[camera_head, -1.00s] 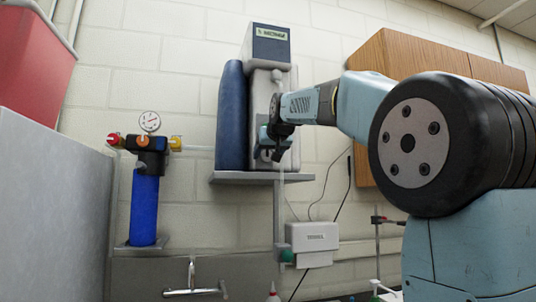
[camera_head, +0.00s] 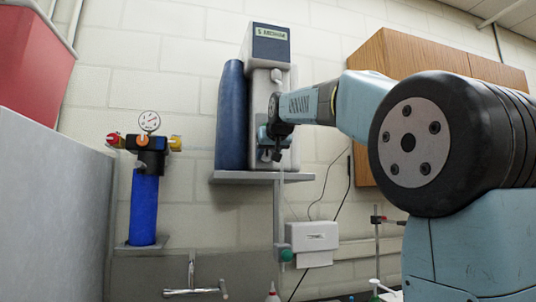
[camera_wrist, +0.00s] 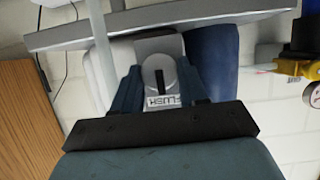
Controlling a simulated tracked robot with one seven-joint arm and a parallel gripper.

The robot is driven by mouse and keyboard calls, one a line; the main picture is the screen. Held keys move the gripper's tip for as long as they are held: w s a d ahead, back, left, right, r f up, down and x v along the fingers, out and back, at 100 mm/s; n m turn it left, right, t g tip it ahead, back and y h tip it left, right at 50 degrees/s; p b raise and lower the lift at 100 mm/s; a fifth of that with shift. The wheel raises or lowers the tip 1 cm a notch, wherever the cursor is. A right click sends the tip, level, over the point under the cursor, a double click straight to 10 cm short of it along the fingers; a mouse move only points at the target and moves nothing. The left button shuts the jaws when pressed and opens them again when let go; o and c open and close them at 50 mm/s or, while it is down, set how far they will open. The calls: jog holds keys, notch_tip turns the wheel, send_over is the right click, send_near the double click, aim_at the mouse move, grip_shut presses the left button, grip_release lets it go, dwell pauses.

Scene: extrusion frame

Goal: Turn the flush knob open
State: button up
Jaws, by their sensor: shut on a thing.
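The flush knob (camera_wrist: 159,75) is a round grey knob with a black bar marking, in the middle of the wrist view. A FLUSH label (camera_wrist: 163,102) lies beside it and appears upside down. My gripper (camera_wrist: 158,88) has its two dark fingers on either side of the knob, shut on it. In the head view my gripper (camera_head: 271,152) is at the front of the tall grey water unit (camera_head: 268,88), in its lower part. The arm and gripper hide the knob there.
The unit and a dark blue cylinder (camera_head: 231,115) stand on a grey wall shelf (camera_head: 245,177). A blue filter housing with a gauge (camera_head: 149,121) is at left. Wooden cabinets (camera_head: 412,50) hang behind my arm. A white box (camera_head: 312,237) is below.

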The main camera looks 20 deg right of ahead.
jog(key=n+h, duration=0.2)
jog(key=n, duration=0.1)
jog(key=shift+a, duration=0.25)
jog(key=n+h, duration=0.1)
jog(key=n, duration=0.2)
jog(key=shift+a+f+t+h, duration=0.2)
jog(key=shift+t+h, duration=0.1)
jog(key=shift+h, duration=0.1)
jog(key=n+h, duration=0.1)
jog(key=n+t, duration=0.1)
jog(key=n, duration=0.1)
jog(key=shift+a+f+n+h, duration=0.1)
jog(key=shift+f+n+h, duration=0.1)
jog(key=shift+n+h, duration=0.15)
jog(key=shift+f+n+t+h, duration=0.15)
jog(key=shift+n+t+h, duration=0.15)
jog(key=shift+n, duration=0.55)
jog(key=shift+f+n+t+h, duration=0.15)
jog(key=shift+n+t, duration=0.25)
jog(key=shift+n, duration=0.7)
jog(key=o, duration=0.8)
jog(key=shift+a, duration=0.1)
jog(key=shift+o, duration=1.1)
jog(key=shift+r, duration=0.1)
